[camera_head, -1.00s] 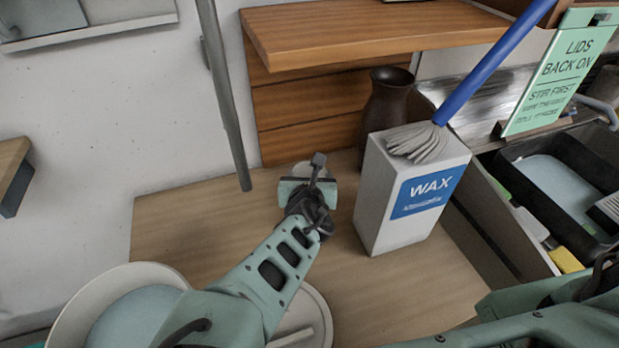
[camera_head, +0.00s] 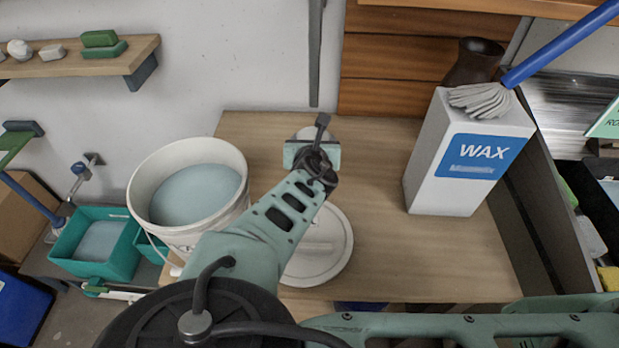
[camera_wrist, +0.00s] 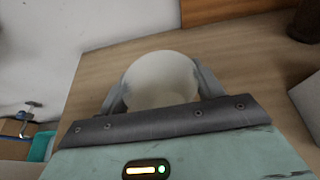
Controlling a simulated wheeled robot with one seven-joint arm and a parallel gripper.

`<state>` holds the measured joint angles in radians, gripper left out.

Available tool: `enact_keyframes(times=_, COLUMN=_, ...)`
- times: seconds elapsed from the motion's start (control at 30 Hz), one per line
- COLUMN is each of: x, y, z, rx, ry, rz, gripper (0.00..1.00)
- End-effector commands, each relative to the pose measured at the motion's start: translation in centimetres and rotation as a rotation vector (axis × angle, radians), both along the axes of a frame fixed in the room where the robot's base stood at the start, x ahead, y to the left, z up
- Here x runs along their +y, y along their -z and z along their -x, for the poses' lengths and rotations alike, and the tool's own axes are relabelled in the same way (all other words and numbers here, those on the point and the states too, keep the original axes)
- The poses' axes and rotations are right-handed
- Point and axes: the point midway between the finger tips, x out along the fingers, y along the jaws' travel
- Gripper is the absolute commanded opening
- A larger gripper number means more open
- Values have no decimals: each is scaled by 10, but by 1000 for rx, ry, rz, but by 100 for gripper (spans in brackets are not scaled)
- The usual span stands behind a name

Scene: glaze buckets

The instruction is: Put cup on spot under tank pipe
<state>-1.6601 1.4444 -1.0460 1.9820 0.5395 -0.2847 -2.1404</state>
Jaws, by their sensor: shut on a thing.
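The cup (camera_wrist: 162,78) is a pale, rounded thing between the two fingers of my gripper (camera_wrist: 161,92) in the wrist view. My gripper is shut on it. In the head view, my gripper (camera_head: 310,150) is over the back part of the wooden table, and only a pale edge of the cup (camera_head: 307,133) shows past it. A grey vertical pipe (camera_head: 315,55) comes down from above, its lower end just behind the cup in the picture. I cannot tell the depth gap between them. The tank is out of view, and no marked spot shows.
A white bucket of pale blue glaze (camera_head: 195,190) stands left, with a round lid (camera_head: 325,255) on the table (camera_head: 385,250). A WAX box (camera_head: 460,165) with a brush on top and a dark vase (camera_head: 473,62) stand right. Clear tabletop lies between my gripper and the box.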

Motion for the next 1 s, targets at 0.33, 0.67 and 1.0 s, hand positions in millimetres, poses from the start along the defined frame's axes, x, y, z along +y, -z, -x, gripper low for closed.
enact_keyframes(times=0.33, x=0, y=38, z=0, rx=0, ry=0, rz=-1, gripper=44)
enact_keyframes(times=0.67, x=0, y=67, z=0, rx=-1, ry=0, rz=-1, gripper=44)
enact_keyframes(times=1.0, x=0, y=69, z=0, rx=0, ry=0, rz=-1, gripper=74)
